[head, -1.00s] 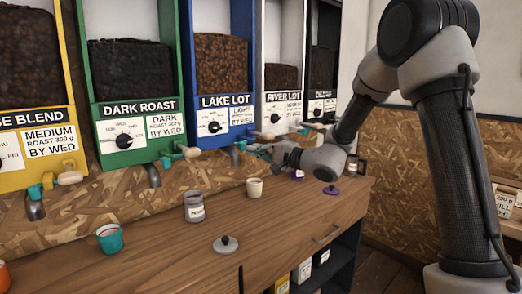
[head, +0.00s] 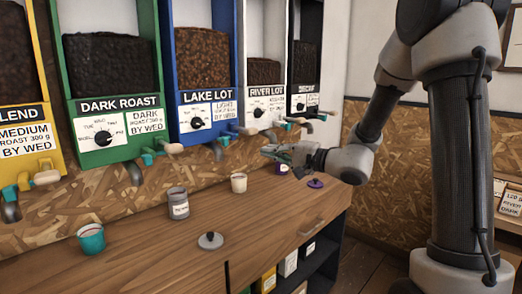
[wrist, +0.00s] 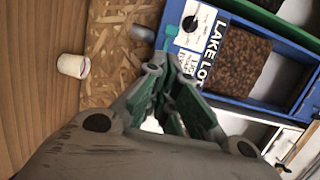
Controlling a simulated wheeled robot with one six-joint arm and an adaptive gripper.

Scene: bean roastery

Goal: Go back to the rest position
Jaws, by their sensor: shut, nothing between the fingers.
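My gripper (head: 268,151) is shut and empty. In the head view it hangs above the counter at the right, in front of the bean dispensers, and points left. In the wrist view my gripper (wrist: 172,62) shows its green-padded fingers together near the blue Lake Lot dispenser (wrist: 240,60). My arm bends down from the upper right to it. A cream cup (head: 239,183) stands upright on the counter below the gripper and a little left; it also shows in the wrist view (wrist: 73,66).
The wooden counter (head: 150,255) holds a grey labelled canister (head: 178,203), a grey knobbed lid (head: 210,241), a teal cup (head: 91,239) and a purple lid (head: 316,184). Dispensers with protruding handles line the wall, including the green Dark Roast one (head: 120,100). Floor shows at the right.

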